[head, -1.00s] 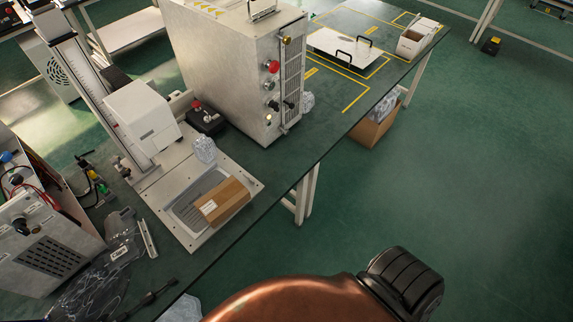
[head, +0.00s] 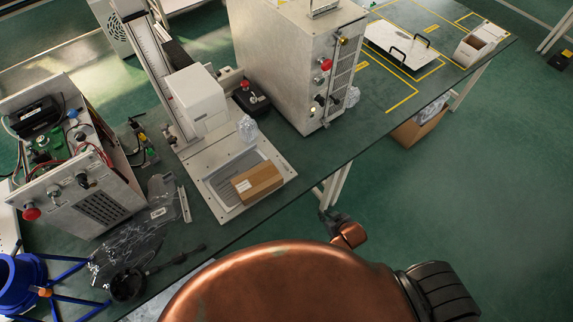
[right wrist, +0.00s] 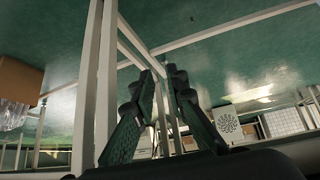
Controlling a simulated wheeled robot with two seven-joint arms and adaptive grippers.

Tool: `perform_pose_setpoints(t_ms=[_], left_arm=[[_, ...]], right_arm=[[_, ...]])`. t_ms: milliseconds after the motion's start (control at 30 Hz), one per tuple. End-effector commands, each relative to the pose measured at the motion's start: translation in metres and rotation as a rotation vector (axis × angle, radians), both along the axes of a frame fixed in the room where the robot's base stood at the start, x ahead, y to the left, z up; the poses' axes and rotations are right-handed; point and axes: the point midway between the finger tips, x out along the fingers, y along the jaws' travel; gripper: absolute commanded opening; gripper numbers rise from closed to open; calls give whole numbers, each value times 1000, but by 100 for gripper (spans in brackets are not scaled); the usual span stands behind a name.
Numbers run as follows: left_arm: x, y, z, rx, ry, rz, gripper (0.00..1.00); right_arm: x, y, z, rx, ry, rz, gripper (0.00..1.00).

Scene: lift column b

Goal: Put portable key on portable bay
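Nothing in view is labelled as the portable key or the portable bay, so I cannot tell which things these are. In the head view a small brown carton (head: 257,183) lies on a pale tray plate (head: 226,215) on the green bench. A white plate with black handles (head: 400,46) lies in a yellow-lined area at the far right of the bench. My right gripper (head: 338,222) shows only as a small dark part by the bench's front edge. In the right wrist view this gripper (right wrist: 162,74) has its fingertips slightly apart, with nothing between them. My left gripper is out of view.
A tall grey cabinet (head: 295,70) and a white-headed column device (head: 195,100) stand on the bench. An open-topped instrument box (head: 95,180) and a blue stand (head: 25,285) are at left. Bench legs (right wrist: 95,90) stand close in the wrist view.

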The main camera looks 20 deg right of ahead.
Motion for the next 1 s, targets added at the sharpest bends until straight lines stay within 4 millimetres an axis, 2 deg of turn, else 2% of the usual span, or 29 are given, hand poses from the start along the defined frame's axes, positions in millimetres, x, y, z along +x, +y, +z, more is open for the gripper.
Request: perform_pose_setpoints(t_ms=[33, 100, 267, 467, 700, 1000], left_arm=[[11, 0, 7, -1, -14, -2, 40], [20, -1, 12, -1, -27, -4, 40], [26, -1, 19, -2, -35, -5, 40], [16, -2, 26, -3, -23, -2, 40], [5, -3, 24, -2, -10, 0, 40], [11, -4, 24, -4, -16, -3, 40]], right_arm=[[11, 5, 34, 7, -37, 8, 13], [23, 12, 70, 17, -77, 16, 13], [37, 24, 135, 35, -145, 32, 13], [45, 36, 199, 53, -210, 50, 13], [85, 67, 213, 105, -350, 119, 13], [118, 99, 231, 164, -485, 188, 13]])
